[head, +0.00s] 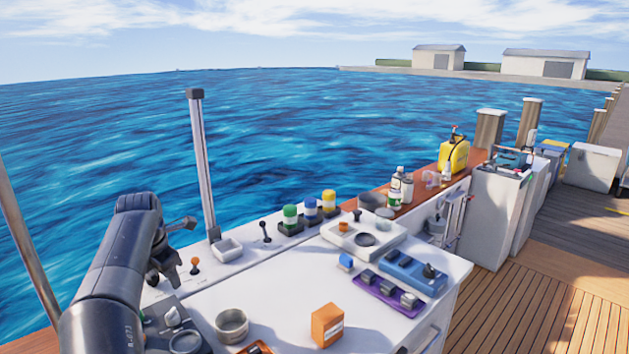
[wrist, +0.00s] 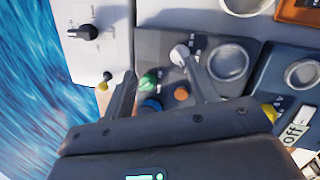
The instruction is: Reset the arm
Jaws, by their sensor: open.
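My arm (head: 118,255) rises from the lower left in the head view and bends down over the left end of the white counter. In the wrist view my gripper (wrist: 158,78) is open, its two dark fingers spread apart. No object is seen held between them. The fingers are over a dark control panel (wrist: 155,45) with a green button (wrist: 148,82), an orange button (wrist: 181,93) and a white-tipped lever (wrist: 179,54). The lever's tip is close to the right finger; I cannot tell whether they touch.
An orange-knobbed lever (head: 195,264), a white tray (head: 228,249) and a metal post (head: 202,165) stand near the arm. An orange box (head: 327,325), a purple switch strip (head: 389,295) and a blue panel (head: 412,273) lie to the right. Water lies beyond the counter.

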